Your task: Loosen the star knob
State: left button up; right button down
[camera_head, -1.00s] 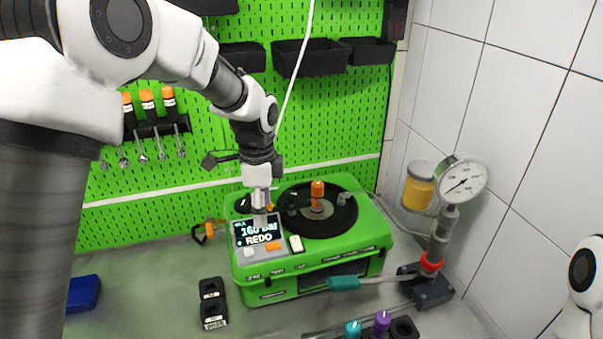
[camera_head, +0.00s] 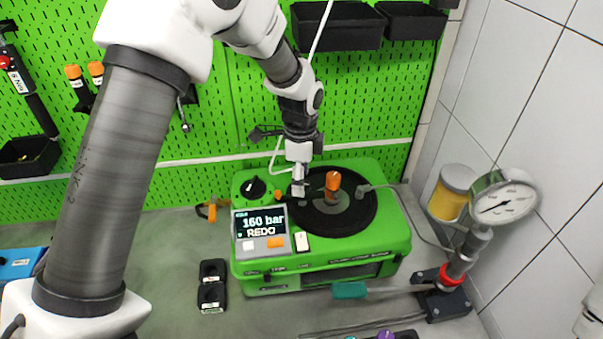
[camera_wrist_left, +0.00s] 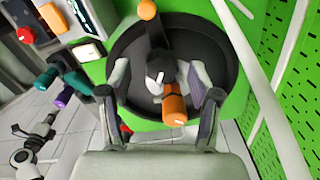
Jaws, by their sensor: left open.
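The green test bench (camera_head: 400,240) has a dark round dish (camera_head: 365,212) on top. A sample with an orange cap (camera_head: 332,181) stands in it; this orange cap (camera_wrist_left: 175,105) also shows in the left wrist view, beside a dark knob-like part (camera_wrist_left: 160,65). I cannot tell for sure whether that part is the star knob. My left gripper (camera_head: 299,190) is open above the dish's left side. In the left wrist view its fingers (camera_wrist_left: 162,85) stand apart on either side of the dark part and cap; contact is unclear.
A screen (camera_head: 262,222) reads 160 bar and REDO, near a black dial (camera_head: 254,187). Right of the bench stand a pump gauge (camera_head: 503,203) and a yellow jar (camera_head: 452,195). A teal handle (camera_head: 349,290) lies in front. The green pegboard (camera_head: 350,110) rises behind.

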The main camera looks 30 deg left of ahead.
pick_arm(q)
jog(key=shift+w+f, duration=0.25)
jog(key=shift+f, duration=0.2)
jog(key=shift+w+f, duration=0.2)
jog(key=shift+f, duration=0.25)
jog(key=shift+s+r, duration=0.1)
jog(key=shift+s, duration=0.15)
jog(key=shift+s+r, duration=0.1)
jog(key=shift+s, duration=0.1)
jog(key=c, duration=1.1)
jog(key=shift+c, duration=0.2)
